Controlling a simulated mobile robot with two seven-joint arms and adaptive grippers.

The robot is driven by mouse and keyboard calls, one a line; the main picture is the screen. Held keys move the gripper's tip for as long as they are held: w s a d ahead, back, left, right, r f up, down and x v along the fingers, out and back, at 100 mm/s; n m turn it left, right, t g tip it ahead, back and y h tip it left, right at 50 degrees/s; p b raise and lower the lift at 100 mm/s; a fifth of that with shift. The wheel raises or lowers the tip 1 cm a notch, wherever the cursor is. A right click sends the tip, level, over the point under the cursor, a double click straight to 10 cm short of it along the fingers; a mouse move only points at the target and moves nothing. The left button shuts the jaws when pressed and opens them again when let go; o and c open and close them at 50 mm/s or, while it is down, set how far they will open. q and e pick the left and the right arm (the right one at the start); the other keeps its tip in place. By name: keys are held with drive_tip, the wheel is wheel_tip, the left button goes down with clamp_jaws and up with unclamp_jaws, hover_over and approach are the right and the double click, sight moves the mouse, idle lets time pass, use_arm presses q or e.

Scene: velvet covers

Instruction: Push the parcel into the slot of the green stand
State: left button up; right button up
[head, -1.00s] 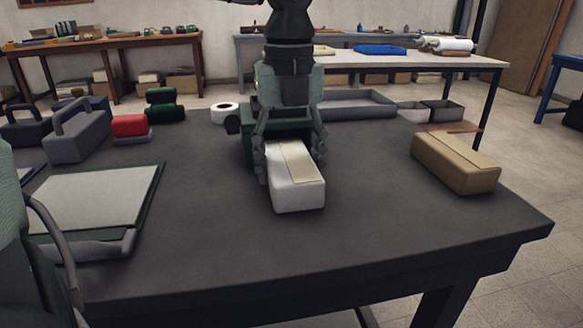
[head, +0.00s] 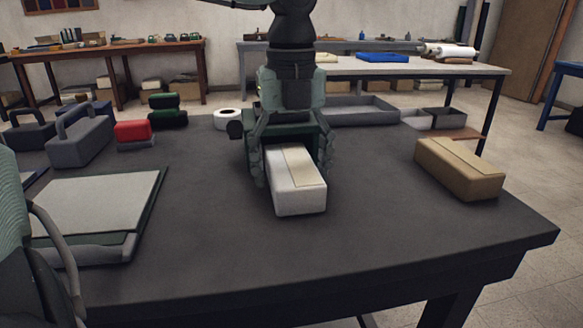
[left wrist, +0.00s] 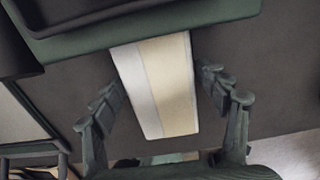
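The parcel (head: 298,193) is a white block with a cream strip along its top. It lies at the front of the green stand (head: 287,124), its near end sticking out toward me. In the left wrist view the parcel (left wrist: 160,90) meets the edge of the green stand (left wrist: 215,18); its far end is hidden, so I cannot tell how deep it sits in the slot. My left gripper (head: 292,172) is open, its fingers on either side of the parcel. The left wrist view shows gaps between both fingers and the parcel. My right gripper is not in view.
A tan block (head: 459,168) lies at the table's right. A flat grey board (head: 95,205) lies at left, with a red block (head: 134,131) and grey handled blocks (head: 80,141) behind it. A grey tray (head: 352,109) is at the back. The table's front middle is clear.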

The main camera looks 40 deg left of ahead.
sight(292, 162)
use_arm(q)
drive_tip(key=shift+o, duration=0.3)
wheel_tip(292, 162, up, 12)
idle(0.5)
